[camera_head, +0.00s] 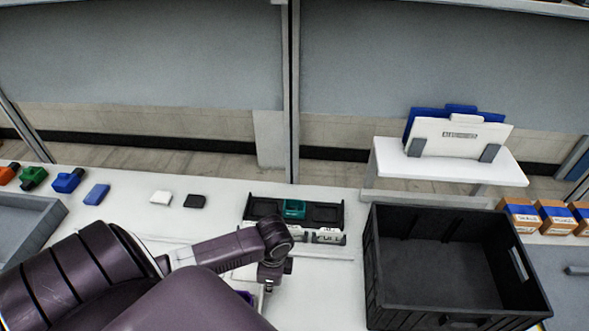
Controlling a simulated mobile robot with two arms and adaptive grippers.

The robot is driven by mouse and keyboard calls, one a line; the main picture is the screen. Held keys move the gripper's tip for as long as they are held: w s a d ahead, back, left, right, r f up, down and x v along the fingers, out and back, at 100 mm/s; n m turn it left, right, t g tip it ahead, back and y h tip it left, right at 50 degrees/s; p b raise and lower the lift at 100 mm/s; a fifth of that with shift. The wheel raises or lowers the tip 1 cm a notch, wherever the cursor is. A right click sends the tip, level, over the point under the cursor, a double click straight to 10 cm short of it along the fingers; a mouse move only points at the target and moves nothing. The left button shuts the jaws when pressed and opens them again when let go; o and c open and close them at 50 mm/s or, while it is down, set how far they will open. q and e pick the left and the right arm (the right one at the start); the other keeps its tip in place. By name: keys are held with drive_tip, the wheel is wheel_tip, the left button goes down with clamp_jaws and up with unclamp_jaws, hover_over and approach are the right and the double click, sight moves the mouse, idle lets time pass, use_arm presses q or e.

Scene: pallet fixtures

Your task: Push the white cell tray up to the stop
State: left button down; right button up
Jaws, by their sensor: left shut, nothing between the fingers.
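My left gripper (268,286) reaches in from the left and points down over the white table, in front of a long black fixture. Its fingers are shut with nothing between them. A pale, thin-edged shape (242,273), which may be the white cell tray, shows in part beside the gripper; my arm hides much of it. A small purple patch (245,297) shows next to it. I cannot tell whether the gripper touches the tray. The black fixture (262,211) holds a teal block (294,208); which part is the stop is unclear. My right gripper is not in view.
A large black crate (375,285) stands right of the gripper. A white raised shelf (450,172) holds upright white and blue panels behind it. White and black pieces (194,201) and several coloured blocks lie at the left. Small boxes (553,217) stand at the far right.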

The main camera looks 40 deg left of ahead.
use_arm(q)
drive_tip(key=shift+s+a, duration=2.15)
drive_tip(key=shift+a, duration=1.05)
drive_tip(key=shift+s+a, duration=2.2)
drive_tip(key=shift+a, duration=1)
drive_tip(key=shift+s+a, duration=2.15)
drive_tip(key=shift+a, duration=1.05)
drive_tip(key=shift+w+d+b, duration=0.25)
drive_tip(key=shift+w+d, duration=0.35)
drive_tip(key=shift+d, duration=0.25)
drive_tip(key=shift+w+d+b, duration=0.25)
drive_tip(key=shift+w+d, duration=0.3)
drive_tip(key=shift+d, duration=0.35)
drive_tip(key=shift+w+d+b, duration=0.25)
drive_tip(key=shift+w+d, duration=0.35)
drive_tip(key=shift+d, duration=0.25)
